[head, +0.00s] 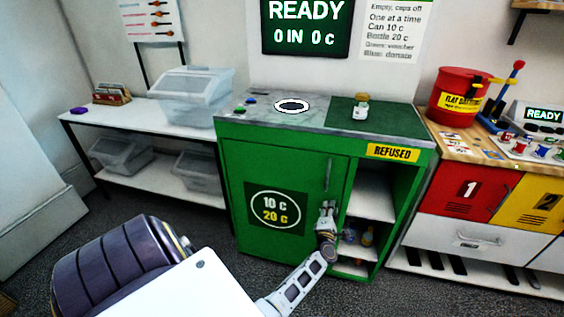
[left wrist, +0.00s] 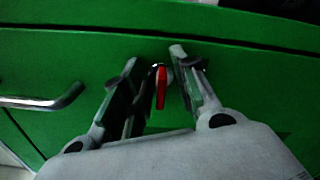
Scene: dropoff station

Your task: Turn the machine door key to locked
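The green machine (head: 237,165) stands in the middle of the head view, its door (head: 295,165) flush with the front as far as I can see. The door has a metal bar handle (head: 328,175); the handle also shows at the left of the left wrist view (left wrist: 45,103). A red key (left wrist: 161,88) on a small round lock shows in the left wrist view. My left gripper (head: 327,208) is at the door's right edge, below the handle. Its fingers (left wrist: 156,62) are open, one on each side of the key, with gaps showing. In the head view the gripper hides the key. My right gripper is out of view.
A small jar (head: 361,110) stands on the machine's counter (head: 310,117). Right of the door is an open shelf bay (head: 372,197) labelled REFUSED, holding a few items. A white bench (head: 140,123) with clear bins stands left; red and yellow cabinets (head: 465,188) stand right. Grey floor lies in front.

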